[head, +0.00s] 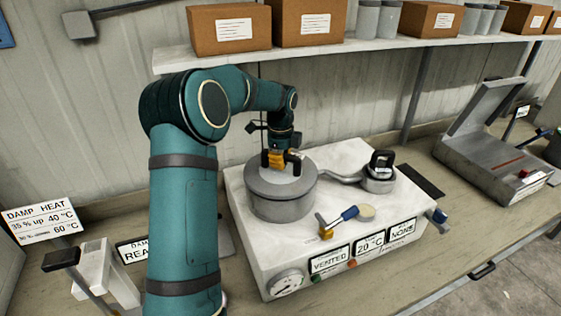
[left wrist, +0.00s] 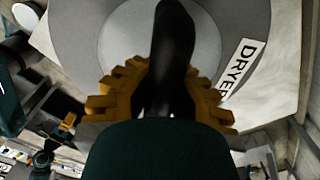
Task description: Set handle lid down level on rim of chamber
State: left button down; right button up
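The handle lid (head: 262,179) is a grey disc that lies over the top of the grey round chamber (head: 282,208). It looks about level, with a thin dark line between the two; I cannot tell whether it bears on the rim all round. My left gripper (head: 279,160) is above the lid's middle, pointing down. In the left wrist view its yellow fingers (left wrist: 159,88) are closed on both sides of the lid's black handle (left wrist: 172,45). The lid's grey face also shows there, beside a DRYER label (left wrist: 242,70). A small teal and yellow shape (left wrist: 67,121) looks like my right gripper.
The chamber stands on a white block (head: 335,255) with a gauge and labels. A shelf with boxes (head: 228,28) runs behind. A grey open case (head: 495,150) is at right.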

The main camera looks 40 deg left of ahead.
pick_arm(q)
jog(key=shift+f, duration=0.25)
jog(key=c, duration=1.1)
grip_release()
jog(key=shift+o, duration=0.2)
notch_tip(320, 180, up, 12)
jog(key=shift+r, duration=0.1)
jog(key=shift+d, duration=0.1)
